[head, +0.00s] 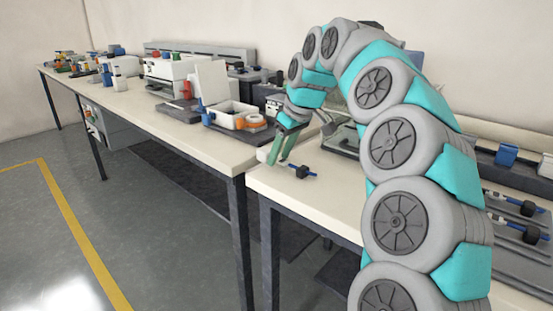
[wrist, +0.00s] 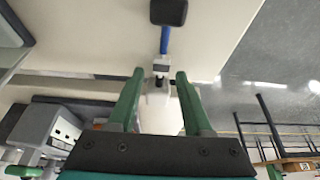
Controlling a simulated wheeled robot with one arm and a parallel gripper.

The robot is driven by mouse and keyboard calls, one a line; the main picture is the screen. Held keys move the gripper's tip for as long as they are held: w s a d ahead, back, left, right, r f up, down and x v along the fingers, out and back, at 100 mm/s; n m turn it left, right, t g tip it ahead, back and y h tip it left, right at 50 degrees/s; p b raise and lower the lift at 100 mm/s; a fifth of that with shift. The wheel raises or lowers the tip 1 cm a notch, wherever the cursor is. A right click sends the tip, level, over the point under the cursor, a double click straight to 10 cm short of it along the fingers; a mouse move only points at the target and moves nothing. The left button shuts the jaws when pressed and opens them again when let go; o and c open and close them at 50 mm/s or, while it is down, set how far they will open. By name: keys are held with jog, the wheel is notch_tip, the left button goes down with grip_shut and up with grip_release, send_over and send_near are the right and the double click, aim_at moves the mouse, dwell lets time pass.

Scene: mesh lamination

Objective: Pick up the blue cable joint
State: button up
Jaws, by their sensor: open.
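The blue cable joint (head: 303,171) lies on the near bench's pale top, close to its left end. It has a black block in the middle and blue ends. In the wrist view its black block (wrist: 168,12) is at the top edge, partly cut off, and its blue rod (wrist: 164,40) points down toward my gripper, ending in a small grey-white tip. My gripper (head: 273,158) is open, its green fingers just left of the joint. In the wrist view the fingertips (wrist: 159,76) are spread either side of the tip's line; contact cannot be told.
More blue-and-black joints (head: 528,208) lie on a dark rack at the right. An open white box (head: 236,112) with an orange roll stands on the far bench (head: 160,118), behind my gripper. My arm covers much of the near bench. Its front left corner is bare.

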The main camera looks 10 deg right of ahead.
jog(key=shift+w+a+f, duration=0.1)
jog(key=shift+w+f, duration=0.05)
jog(key=shift+f, duration=0.15)
grip_shut()
dwell(0.5)
